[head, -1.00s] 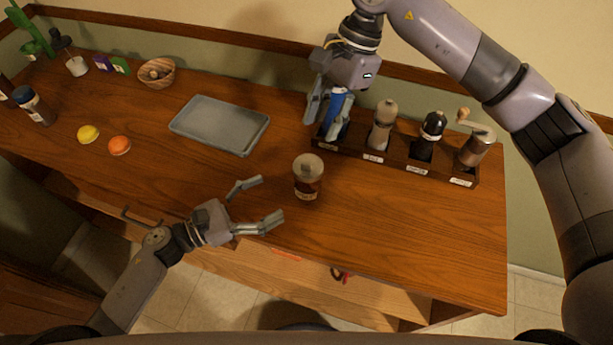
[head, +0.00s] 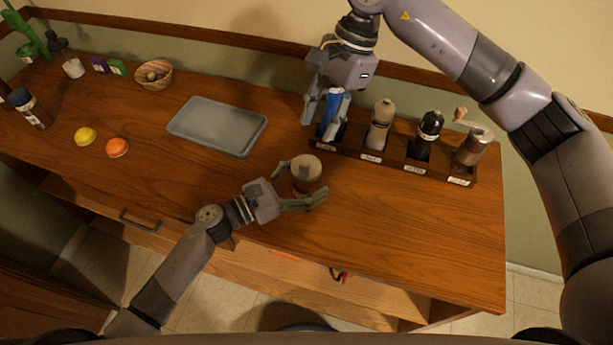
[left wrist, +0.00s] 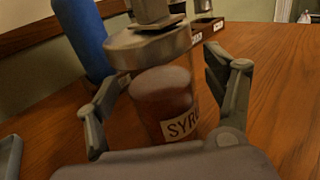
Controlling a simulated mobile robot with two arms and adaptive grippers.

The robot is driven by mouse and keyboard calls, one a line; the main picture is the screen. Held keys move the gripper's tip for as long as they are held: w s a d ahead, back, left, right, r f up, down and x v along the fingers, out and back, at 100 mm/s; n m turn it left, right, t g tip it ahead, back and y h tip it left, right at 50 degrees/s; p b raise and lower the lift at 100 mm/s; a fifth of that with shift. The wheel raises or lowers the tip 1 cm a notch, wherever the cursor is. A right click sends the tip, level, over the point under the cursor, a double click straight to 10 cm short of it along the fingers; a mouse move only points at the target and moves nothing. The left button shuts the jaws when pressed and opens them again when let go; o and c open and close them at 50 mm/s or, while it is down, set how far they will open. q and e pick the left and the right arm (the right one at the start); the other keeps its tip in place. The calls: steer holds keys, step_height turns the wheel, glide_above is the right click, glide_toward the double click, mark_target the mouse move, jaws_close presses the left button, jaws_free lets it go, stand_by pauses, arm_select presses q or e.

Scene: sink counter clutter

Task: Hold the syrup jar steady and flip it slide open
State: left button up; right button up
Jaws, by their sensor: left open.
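The syrup jar (head: 306,177) stands upright on the wooden counter, with dark red contents and a pale lid. In the left wrist view the jar (left wrist: 165,103) shows part of its label, and its grey lid (left wrist: 150,47) has a raised piece on top. My left gripper (head: 304,179) is open, with one finger on each side of the jar; a gap shows beside the jar in the wrist view. My right gripper (head: 322,126) is at the rack, its fingers spread around a blue bottle (head: 332,112). Contact with the bottle is unclear.
A wooden rack (head: 393,160) with several labelled slots holds grinders behind the jar. A grey tray (head: 217,126) lies left of the jar. A lemon (head: 85,137), an orange (head: 117,147) and a bowl (head: 154,74) are farther left. The counter right of the jar is clear.

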arm_select(q)
steer(key=shift+c, duration=0.6)
steer(key=c, duration=1.5)
arm_select(e)
steer(key=shift+c, duration=0.5)
steer(key=shift+s+f, duration=0.15)
steer(key=shift+f, duration=0.05)
steer(key=shift+c, duration=0.6)
steer(key=s+f+m+g+y, duration=0.2)
steer(key=s+f+m+y, duration=0.1)
steer(key=shift+a+f, duration=0.1)
steer(key=shift+a, duration=0.3)
steer(key=c, duration=0.4)
steer(key=s+f+m+y, duration=0.1)
steer(key=m, duration=0.1)
steer(key=s+f+m+g+y, duration=0.1)
steer(key=m+y, duration=0.1)
steer(key=s+m+y, duration=0.1)
steer(key=m+y, duration=0.1)
steer(key=shift+d+f+m+g, duration=0.3)
steer(key=shift+d+f+g, duration=0.1)
jaws_close()
steer(key=s+d+f+m+t+y, duration=0.2)
steer(key=d+f+m+t+y, duration=0.2)
steer(key=m, duration=1)
steer(key=shift+s+d+m+t+y, duration=0.15)
steer(key=shift+d+m+t+y, duration=0.2)
steer(key=shift+d+y, duration=1.25)
steer(key=shift+d+f, duration=0.1)
steer(key=shift+d, duration=0.05)
